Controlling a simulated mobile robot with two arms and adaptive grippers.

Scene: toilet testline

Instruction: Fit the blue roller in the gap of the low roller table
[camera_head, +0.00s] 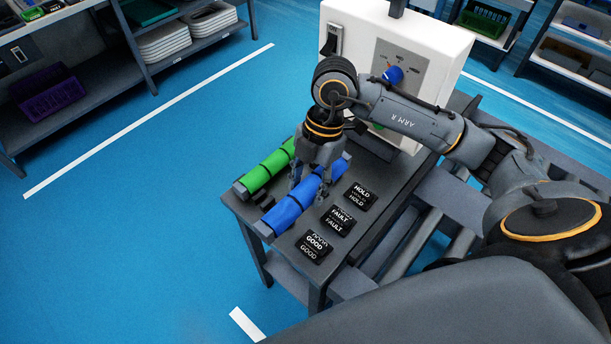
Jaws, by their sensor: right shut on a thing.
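The blue roller (285,212) lies on a dark side table (338,250), tilted diagonally in the picture, with dark bands and grey end pieces. My right gripper (309,192) reaches down from above and is shut on the blue roller near its middle. The fingers hide part of the roller. A green roller (262,172) lies beside it on the left, parallel to it. The low roller table (432,220) with grey rollers shows partly at the right, behind the side table and under my right arm. Its gap cannot be made out. My left gripper is not in view.
Black blocks marked HOLD (361,194), FAULT (338,220) and GOOD (314,246) stand right of the blue roller. A white control box (425,40) stands at the table's back end. Shelves (100,90) line the upper left. Blue floor is clear at left.

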